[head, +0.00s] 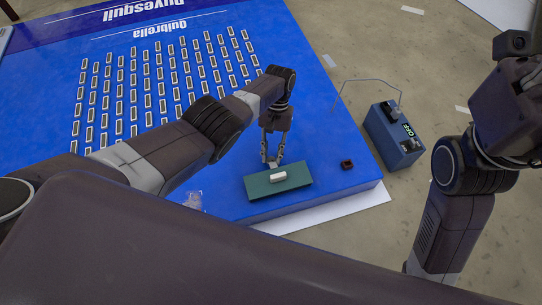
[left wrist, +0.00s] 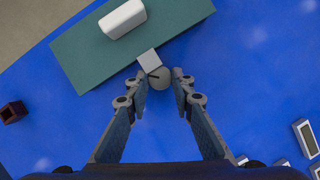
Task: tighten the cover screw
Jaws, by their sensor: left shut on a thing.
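A round grey screw head (left wrist: 160,78) with a dark slot shows in the left wrist view, beside a small light-grey square block (left wrist: 149,60). My left gripper (left wrist: 161,77) points down with its fingertips on either side of the screw head, shut on it. In the head view the left gripper (head: 272,160) is at the far edge of a teal slab (head: 260,189), and the screw is too small to make out. The blue lightbox panel (head: 320,120) lies under the slab. My right arm stands at the right; its fingers are not seen.
A white rounded block (head: 278,177) lies on the teal slab. A small dark-red open box (head: 347,164) sits to its right. Rows of small light modules (head: 161,86) cover the panel. A blue power unit (head: 394,134) reading OFF, with a wire, stands on the floor to the right.

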